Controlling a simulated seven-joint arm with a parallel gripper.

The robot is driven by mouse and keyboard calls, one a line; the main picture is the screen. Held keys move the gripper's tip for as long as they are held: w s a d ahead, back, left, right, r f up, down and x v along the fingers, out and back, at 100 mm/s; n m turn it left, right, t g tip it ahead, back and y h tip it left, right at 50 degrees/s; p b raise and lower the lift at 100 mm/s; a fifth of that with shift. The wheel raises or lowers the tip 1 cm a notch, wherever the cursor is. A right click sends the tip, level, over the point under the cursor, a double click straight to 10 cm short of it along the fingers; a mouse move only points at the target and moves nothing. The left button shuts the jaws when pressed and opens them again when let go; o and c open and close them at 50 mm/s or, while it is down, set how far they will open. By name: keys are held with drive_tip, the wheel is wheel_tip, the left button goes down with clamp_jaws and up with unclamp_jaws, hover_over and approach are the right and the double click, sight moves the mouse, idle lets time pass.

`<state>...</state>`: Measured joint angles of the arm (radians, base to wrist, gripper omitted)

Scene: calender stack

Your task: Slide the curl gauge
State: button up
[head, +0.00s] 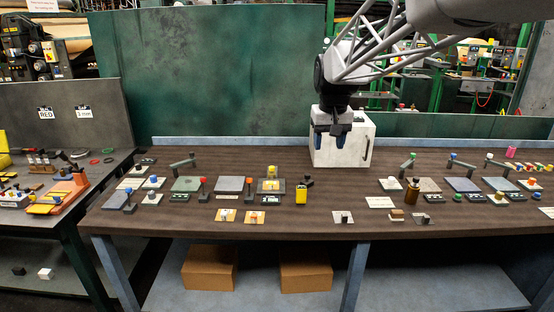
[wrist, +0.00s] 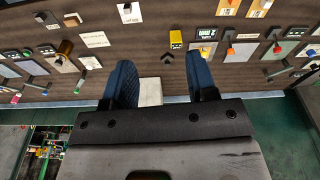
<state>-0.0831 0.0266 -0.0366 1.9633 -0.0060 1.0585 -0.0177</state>
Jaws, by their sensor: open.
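I cannot tell for sure which of the bench items is the curl gauge; no label naming it is readable. One candidate is a small pale plate with a dark block (head: 343,217) near the front edge, also in the wrist view (wrist: 129,12). My gripper (head: 332,141) hangs above the rear of the bench, in front of a white box (head: 355,140). Its two blue fingers point down, apart and empty. In the wrist view my gripper (wrist: 163,75) shows bare wood between the fingers, and part of a white surface shows low between them.
The dark wooden bench (head: 150,222) carries several plates, levers and small knobs on both sides. A yellow block (head: 300,195) and a brown bottle (head: 412,191) stand upright. The bench around (head: 340,185) is clear. Two cardboard boxes (head: 208,268) sit on the shelf below.

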drive_tip(key=w+a+f, duration=0.1)
drive_tip(key=w+a, duration=0.1)
drive_tip(key=w, duration=0.5)
drive_tip(key=w+a+f, duration=0.2)
drive_tip(key=w, duration=0.5)
drive_tip(key=n+g, duration=0.1)
drive_tip(key=n, duration=0.1)
hover_over(272, 167)
wheel_tip(272, 167, down, 18)
drive_tip(key=shift+s+d+f, duration=0.1)
drive_tip(key=shift+s+d, duration=0.05)
drive_tip(key=shift+w+a+f, duration=0.2)
drive_tip(key=shift+w+f, duration=0.15)
drive_tip(key=shift+f, duration=0.2)
drive_tip(key=shift+f, duration=3.75)
clamp_jaws()
